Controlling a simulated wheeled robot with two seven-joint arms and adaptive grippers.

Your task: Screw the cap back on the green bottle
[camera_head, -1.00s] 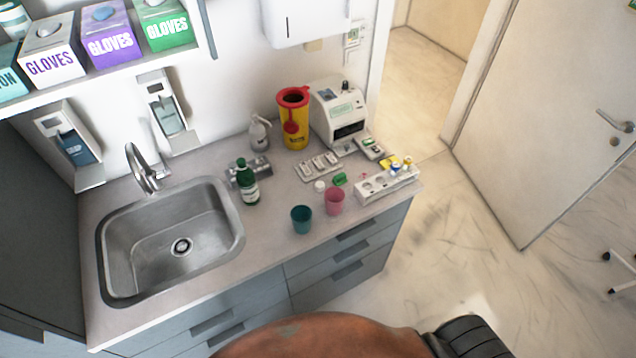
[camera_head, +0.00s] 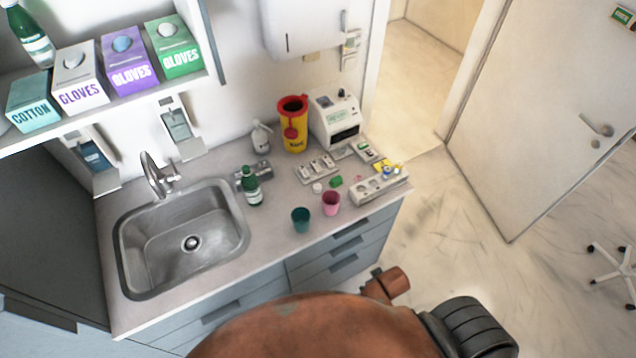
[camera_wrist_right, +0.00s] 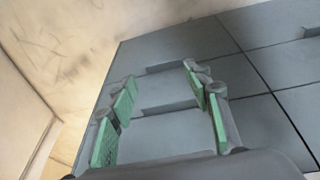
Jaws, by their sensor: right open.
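A green bottle (camera_head: 252,190) with a white label stands upright on the counter, right of the sink. I cannot tell whether its mouth is bare. A small round white piece (camera_head: 317,188) and a small green piece (camera_head: 336,182) lie on the counter to its right; I cannot make out whether either is a cap. Another green bottle (camera_head: 34,42) stands on the shelf at upper left. My right gripper (camera_wrist_right: 160,75) is open and empty in the right wrist view, in front of the grey drawer fronts. My left gripper is not in view.
A teal cup (camera_head: 301,220) and a pink cup (camera_head: 331,203) stand near the counter's front edge. The sink (camera_head: 130,262) lies left. A yellow sharps bin (camera_head: 295,138) and a white device (camera_head: 335,121) stand behind. My orange arm covers the lower middle.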

